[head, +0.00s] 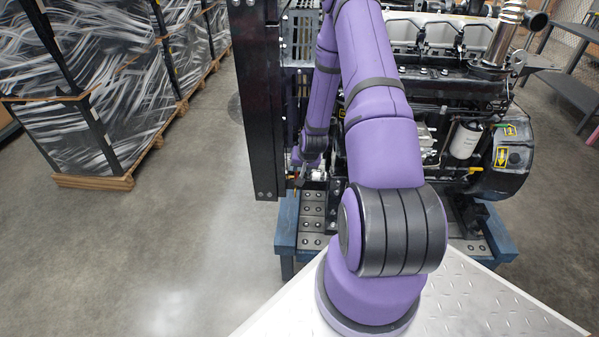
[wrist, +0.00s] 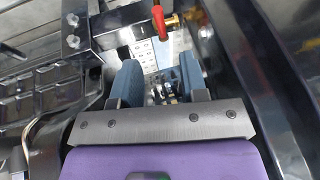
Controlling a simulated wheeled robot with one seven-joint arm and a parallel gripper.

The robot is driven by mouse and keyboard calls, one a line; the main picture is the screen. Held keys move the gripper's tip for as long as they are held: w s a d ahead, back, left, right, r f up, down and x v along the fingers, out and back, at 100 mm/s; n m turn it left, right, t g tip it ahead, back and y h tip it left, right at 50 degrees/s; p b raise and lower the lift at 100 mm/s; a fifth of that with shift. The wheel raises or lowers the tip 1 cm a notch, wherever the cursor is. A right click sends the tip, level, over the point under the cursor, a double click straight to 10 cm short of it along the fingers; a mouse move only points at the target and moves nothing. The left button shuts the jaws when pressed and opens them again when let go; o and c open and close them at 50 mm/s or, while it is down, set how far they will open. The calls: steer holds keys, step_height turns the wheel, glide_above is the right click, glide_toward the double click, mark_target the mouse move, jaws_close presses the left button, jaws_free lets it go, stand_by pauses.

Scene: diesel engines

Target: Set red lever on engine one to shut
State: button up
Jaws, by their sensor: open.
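In the wrist view, a red lever (wrist: 160,22) stands at the top centre, beside a brass fitting (wrist: 179,21) on its right. My gripper (wrist: 160,78) is open, with its two blue fingers apart and nothing seen between them but background. The lever appears above the fingertips in this picture and apart from them. In the head view, my purple arm covers the middle of the engine (head: 455,100). The gripper's end there is small and partly hidden, low beside the dark post, and I cannot make out the lever clearly.
A dark upright post (head: 262,100) stands left of my arm. The engine rests on a blue stand (head: 497,240). Wrapped pallets (head: 110,120) stand at the left, with open floor (head: 190,240) before them. In the wrist view, dark metal parts close in on both sides.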

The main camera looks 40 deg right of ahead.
steer(key=shift+v, duration=1.15)
steer(key=shift+c, duration=0.4)
